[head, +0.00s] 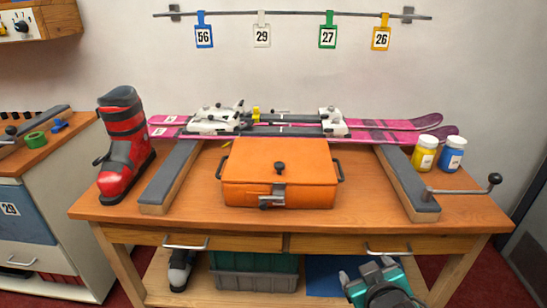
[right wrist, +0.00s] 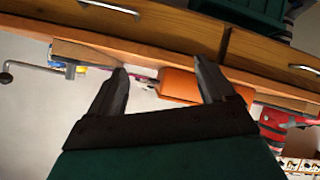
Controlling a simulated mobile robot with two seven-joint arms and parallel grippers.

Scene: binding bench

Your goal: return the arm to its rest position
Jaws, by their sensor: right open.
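My right gripper (head: 368,270) shows at the bottom of the head view, in front of the bench's right drawer and below the bench top. Its teal body points up toward the bench. In the right wrist view, my right gripper (right wrist: 160,70) has its two dark fingers spread apart with nothing between them. That view is turned over, with the drawers above and the orange case (right wrist: 180,84) beyond the fingers. The gripper touches nothing that I can see. My left gripper is not in the head view.
The bench (head: 330,225) carries an orange case (head: 280,165), pink skis (head: 385,135), a red boot (head: 122,140), and a yellow jar (head: 425,155) beside a blue jar (head: 452,156). A crank handle (head: 462,190) juts right. Bins (head: 250,272) stand on the lower shelf.

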